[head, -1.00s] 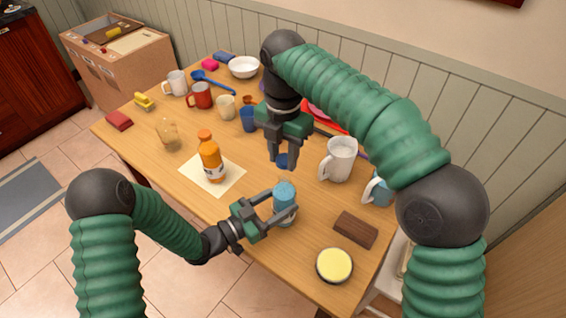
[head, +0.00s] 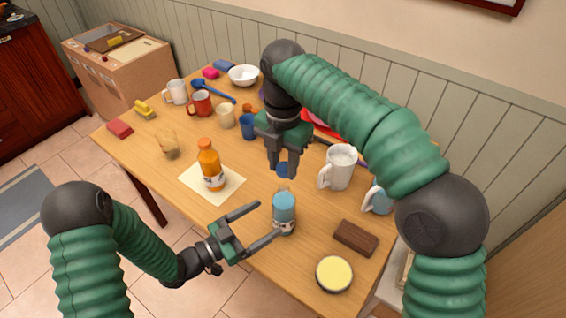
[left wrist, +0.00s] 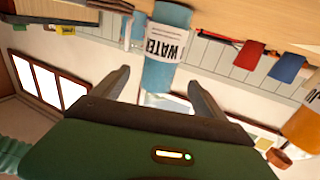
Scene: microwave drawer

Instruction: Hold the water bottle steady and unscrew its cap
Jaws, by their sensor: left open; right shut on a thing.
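The blue water bottle (head: 284,214) stands upright on the table near its front edge. Its neck looks bare of a cap. In the left wrist view the bottle (left wrist: 165,60) shows a white label reading "WATER". My left gripper (head: 268,221) is open to the left of the bottle, its fingertips close to the bottle's side. In the left wrist view its fingers (left wrist: 159,80) are spread, with the bottle between and beyond them. My right gripper (head: 284,173) is above and behind the bottle, pointing down, shut on a small blue cap (head: 284,168).
An orange bottle (head: 210,162) stands on a cream mat (head: 232,187) to the left. A white mug (head: 342,167), a brown block (head: 356,238) and a yellow-topped round tin (head: 334,273) are to the right. Several mugs and a white bowl (head: 243,75) stand farther back.

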